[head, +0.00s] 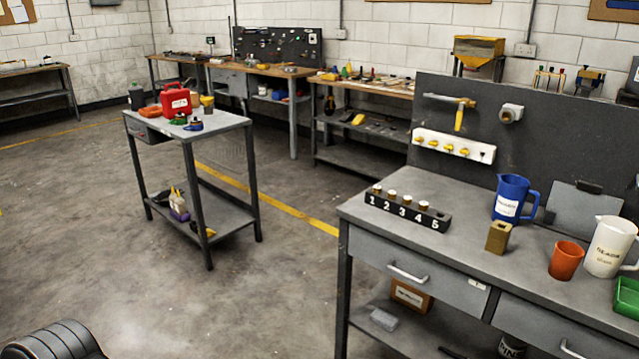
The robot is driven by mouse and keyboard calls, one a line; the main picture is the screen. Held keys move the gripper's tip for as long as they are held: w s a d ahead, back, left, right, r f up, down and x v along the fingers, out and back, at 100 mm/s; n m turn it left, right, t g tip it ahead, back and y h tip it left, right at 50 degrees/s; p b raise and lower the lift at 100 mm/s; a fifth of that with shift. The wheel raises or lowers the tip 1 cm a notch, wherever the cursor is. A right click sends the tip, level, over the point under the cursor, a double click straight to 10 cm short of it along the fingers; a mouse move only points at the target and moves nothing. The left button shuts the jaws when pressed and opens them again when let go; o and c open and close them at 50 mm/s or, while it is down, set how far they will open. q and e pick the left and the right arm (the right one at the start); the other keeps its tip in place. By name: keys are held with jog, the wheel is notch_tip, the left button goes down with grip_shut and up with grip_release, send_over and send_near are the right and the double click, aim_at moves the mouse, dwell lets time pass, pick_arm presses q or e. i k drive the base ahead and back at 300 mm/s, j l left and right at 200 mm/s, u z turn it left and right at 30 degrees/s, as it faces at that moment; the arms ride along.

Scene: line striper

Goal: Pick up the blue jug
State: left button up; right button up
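The blue jug (511,198) stands upright on the grey workbench at the right, near its back panel. It has a white label on its front, and its handle points to the right. Neither of my grippers shows in the head view. A dark ribbed shape, which I cannot identify for sure, is at the bottom left corner.
On the workbench (460,246) a brass block (498,237) stands just in front of the jug. A numbered rack (407,209) is to its left; an orange cup (566,260) and white jug (609,246) are to its right. A small table (225,120) stands left, with open floor between.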

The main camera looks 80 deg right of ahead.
aim_at(513, 190)
jog(key=z, duration=3.9)
jog(key=i+j+z, duration=0.1)
jog(key=z, duration=0.3)
jog(key=i+j+z, duration=0.2)
jog(key=z, duration=0.2)
jog(key=i+j+z, duration=0.1)
jog(key=z, duration=0.25)
jog(key=i+j+z, duration=0.1)
jog(key=j, duration=0.35)
jog(key=i+j+z, duration=0.1)
jog(key=j, duration=0.35)
jog(key=i+j, duration=0.2)
jog(key=j, duration=0.25)
jog(key=i+j+z, duration=0.15)
jog(key=j, duration=0.3)
